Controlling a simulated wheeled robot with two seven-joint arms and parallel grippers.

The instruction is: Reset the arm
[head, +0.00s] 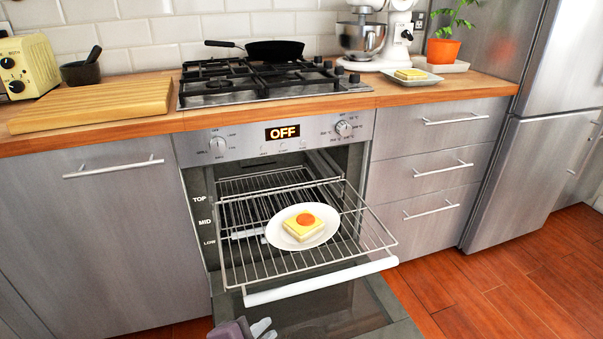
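My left gripper (266,328) shows at the bottom edge, low in front of the oven, over the lowered oven door (335,310). Its two pale fingertips look a little apart with nothing between them; the frame's edge cuts off part of it. It is clear of the pulled-out wire rack (262,272). My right gripper is not in view. On the rack sits a white plate (273,238) with a square slice of toast (291,229) topped by an orange-red round piece.
The oven display (282,132) reads OFF. A black pan (275,49) stands on the hob (225,87). The counter holds a wooden board (95,103), a yellow toaster (27,66), a mixer (397,35), a small plate (425,80) with a toast-like slice and a potted plant (443,51). Floor is free at right.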

